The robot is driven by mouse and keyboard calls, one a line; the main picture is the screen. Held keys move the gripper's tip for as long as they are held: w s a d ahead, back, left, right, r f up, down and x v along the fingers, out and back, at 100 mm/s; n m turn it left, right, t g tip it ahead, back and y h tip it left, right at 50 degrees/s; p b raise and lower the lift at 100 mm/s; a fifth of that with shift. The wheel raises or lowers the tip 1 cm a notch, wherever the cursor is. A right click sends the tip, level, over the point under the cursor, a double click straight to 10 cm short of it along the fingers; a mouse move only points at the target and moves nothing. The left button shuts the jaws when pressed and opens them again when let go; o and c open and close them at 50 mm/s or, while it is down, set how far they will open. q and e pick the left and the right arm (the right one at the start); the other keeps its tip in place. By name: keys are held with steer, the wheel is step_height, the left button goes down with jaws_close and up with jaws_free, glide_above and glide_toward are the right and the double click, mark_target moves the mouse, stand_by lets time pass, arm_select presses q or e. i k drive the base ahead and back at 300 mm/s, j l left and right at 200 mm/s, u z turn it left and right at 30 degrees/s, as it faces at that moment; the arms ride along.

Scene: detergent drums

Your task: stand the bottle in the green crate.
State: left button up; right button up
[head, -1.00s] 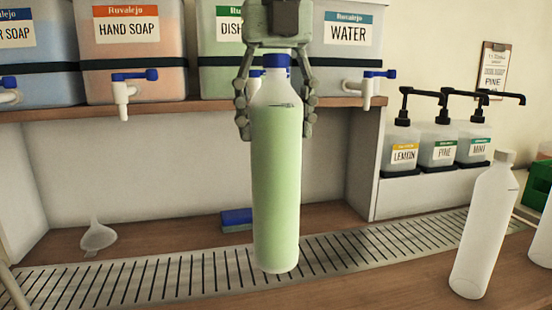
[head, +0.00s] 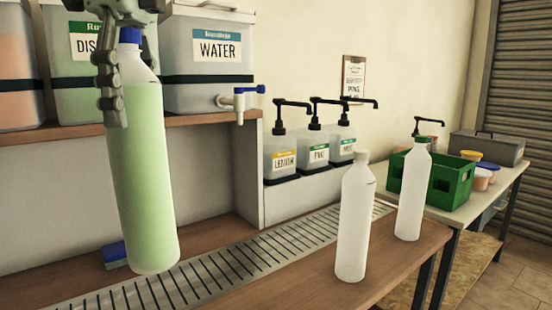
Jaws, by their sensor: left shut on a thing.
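A clear bottle full of green liquid with a blue cap (head: 141,180) hangs at the left of the head view, slightly tilted. My left gripper (head: 118,95) is shut on its upper part from above. The bottle's base appears in front of the drain grate; I cannot tell its exact height above it. The green crate (head: 428,180) sits on the side table at the right, well apart from the bottle. Its inside is mostly hidden by its walls and a white bottle. My right gripper is not in view.
Two empty white bottles, one white-capped (head: 354,222) and one green-capped (head: 412,195), stand on the counter between the held bottle and the crate. Pump dispensers (head: 313,152) stand behind. A grey toolbox (head: 487,147) and small tubs (head: 482,175) are near the crate.

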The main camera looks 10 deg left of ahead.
mark_target(443, 204)
steer(key=i+l+z, duration=0.35)
steer(key=z, duration=0.15)
steer(key=i+l+z, duration=0.25)
steer(key=i+z, duration=0.2)
steer(key=i+l+z, duration=0.1)
steer(key=i+z, duration=0.3)
steer(key=i, duration=0.5)
steer(key=i+l+u, duration=0.2)
steer(key=i, duration=0.25)
steer(key=i+u, duration=0.25)
steer(key=i, duration=0.15)
steer(key=i+l+u, duration=0.15)
steer(key=u, duration=0.25)
steer(key=i+l+u, duration=0.25)
steer(key=u, duration=0.15)
steer(key=i+l+u, duration=0.5)
steer(key=l+u, duration=0.2)
steer(key=u, duration=0.15)
steer(key=l+u, duration=0.15)
steer(key=i+l+u, duration=0.15)
steer(key=l, duration=0.25)
